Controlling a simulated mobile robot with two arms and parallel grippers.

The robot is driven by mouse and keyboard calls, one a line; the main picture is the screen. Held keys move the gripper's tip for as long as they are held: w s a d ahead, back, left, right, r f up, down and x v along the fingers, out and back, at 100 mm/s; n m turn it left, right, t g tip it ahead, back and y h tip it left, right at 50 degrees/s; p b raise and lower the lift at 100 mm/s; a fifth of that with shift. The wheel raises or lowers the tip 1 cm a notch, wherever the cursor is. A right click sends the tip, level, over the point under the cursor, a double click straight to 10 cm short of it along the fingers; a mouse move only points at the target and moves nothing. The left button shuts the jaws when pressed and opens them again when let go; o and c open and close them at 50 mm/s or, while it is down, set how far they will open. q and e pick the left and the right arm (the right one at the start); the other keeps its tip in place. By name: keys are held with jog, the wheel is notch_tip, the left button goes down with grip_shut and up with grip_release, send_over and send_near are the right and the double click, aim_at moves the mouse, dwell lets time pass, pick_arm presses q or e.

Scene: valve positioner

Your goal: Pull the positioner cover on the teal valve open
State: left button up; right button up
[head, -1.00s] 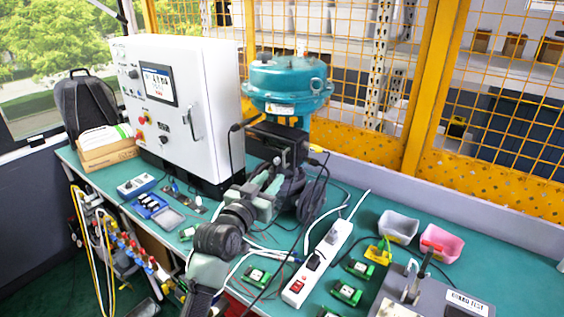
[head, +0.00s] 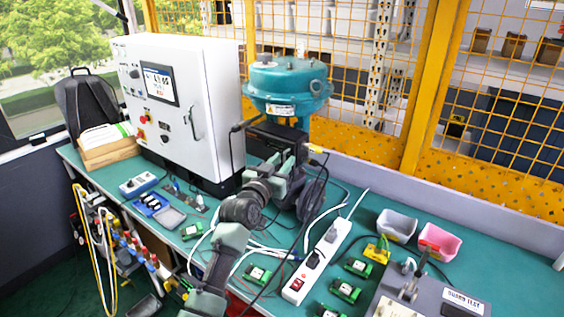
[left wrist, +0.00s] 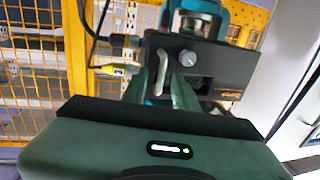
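The teal valve (head: 287,88) stands on the bench beside the white control cabinet. Its black positioner box (head: 270,138) is mounted below the round top. In the left wrist view the box (left wrist: 215,72) shows a round grey knob (left wrist: 187,58) and a pale upright handle (left wrist: 157,60) on its front, and the cover looks shut. My left gripper (head: 276,166) is at the front of the box. In the left wrist view the gripper (left wrist: 159,80) is open, its fingertips on either side of the handle's lower part. Contact cannot be told. My right gripper is not in view.
The white cabinet (head: 185,105) stands close on the left. A white power strip (head: 318,262), green modules, loose cables and two bins (head: 397,226) lie on the bench to the right. A yellow mesh fence (head: 350,140) runs behind.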

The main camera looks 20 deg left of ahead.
pick_arm(q)
grip_shut()
dwell(1.3)
